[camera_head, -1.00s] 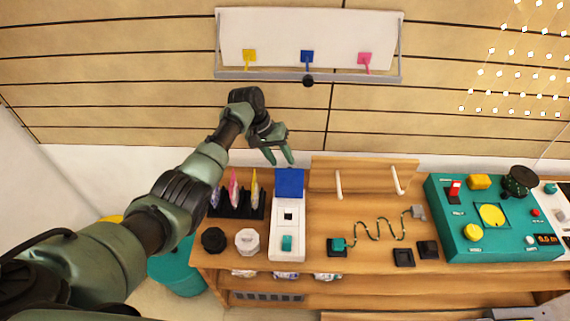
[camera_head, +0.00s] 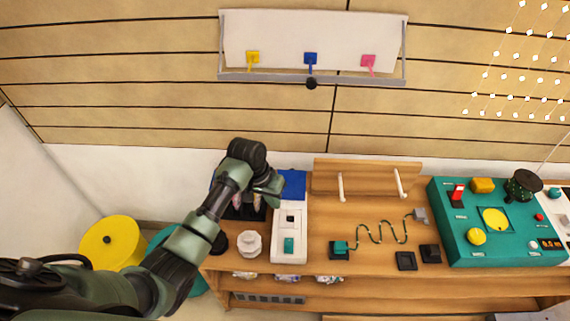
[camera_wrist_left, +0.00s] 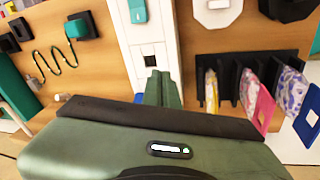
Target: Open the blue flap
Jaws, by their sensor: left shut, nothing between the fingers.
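The blue flap (camera_head: 293,185) is a flat blue panel at the far end of a white device (camera_head: 289,248) on the wooden table. The flap lies in line with the white body, and my left gripper partly covers its left side in the head view. My left gripper (camera_head: 272,193) is just left of the flap, with its fingers partly hidden behind my wrist. In the left wrist view my left gripper (camera_wrist_left: 160,85) is shut and empty, its fingers over the white device (camera_wrist_left: 149,25). My right gripper is not in view.
A black rack with coloured packets (camera_wrist_left: 240,88) stands left of the device. A white knob (camera_head: 249,243) sits near it. A wooden panel with pegs (camera_head: 366,178) and a curved wire (camera_head: 377,234) are to the right. A teal control box (camera_head: 495,222) is further right.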

